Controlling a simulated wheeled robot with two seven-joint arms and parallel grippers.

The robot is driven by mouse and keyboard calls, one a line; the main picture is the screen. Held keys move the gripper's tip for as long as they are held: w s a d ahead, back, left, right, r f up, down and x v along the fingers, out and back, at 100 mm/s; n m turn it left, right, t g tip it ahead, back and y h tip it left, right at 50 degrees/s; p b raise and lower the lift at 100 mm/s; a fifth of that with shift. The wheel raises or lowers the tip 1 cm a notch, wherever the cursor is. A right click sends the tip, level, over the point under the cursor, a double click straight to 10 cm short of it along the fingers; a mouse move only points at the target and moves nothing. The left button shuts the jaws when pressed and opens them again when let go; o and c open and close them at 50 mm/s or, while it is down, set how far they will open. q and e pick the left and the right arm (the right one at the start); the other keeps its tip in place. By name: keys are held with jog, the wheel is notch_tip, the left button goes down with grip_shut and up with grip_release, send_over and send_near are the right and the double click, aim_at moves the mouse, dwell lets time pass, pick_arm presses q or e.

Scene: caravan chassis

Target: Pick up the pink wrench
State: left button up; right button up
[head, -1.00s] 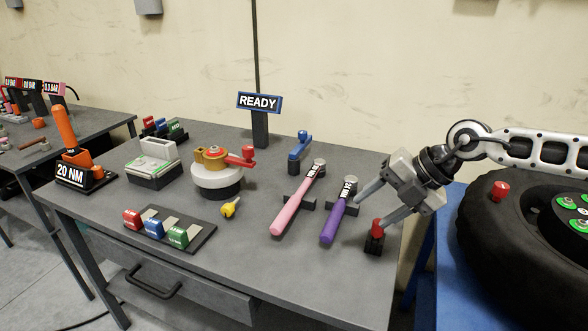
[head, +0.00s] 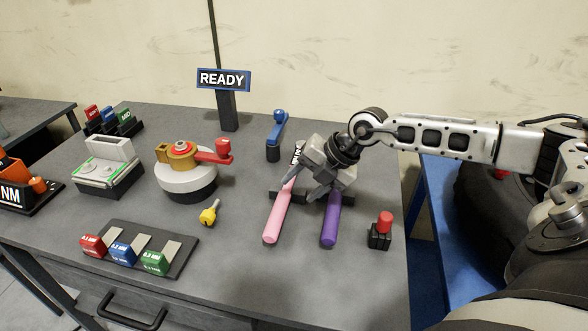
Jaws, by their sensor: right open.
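The pink wrench (head: 277,217) lies on the grey workbench, its handle toward the front edge and resting in a dark holder. Its upper part is partly hidden by my right gripper. My right gripper (head: 304,191) is open, its fingers pointing down and left over the upper pink handle and the purple wrench. I cannot tell whether a finger touches the pink wrench. The purple wrench (head: 330,222) lies just right of the pink one, its upper part hidden behind the gripper. My left gripper is not in view.
A red-topped black block (head: 381,230) stands right of the wrenches. A blue-handled tool (head: 276,136) stands behind them. A yellow key (head: 210,213), a round white device with a red arm (head: 186,178) and a tray of coloured blocks (head: 185,256) are left. Bench (head: 235,270) in front is clear.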

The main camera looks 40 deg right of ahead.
aim_at(285, 198)
jog(key=shift+p+x, duration=0.45)
jog(key=shift+x, duration=2.55)
jog(key=shift+a+r, duration=0.1)
jog(key=shift+a, duration=0.05)
grip_shut()
jog(key=shift+r, duration=0.1)
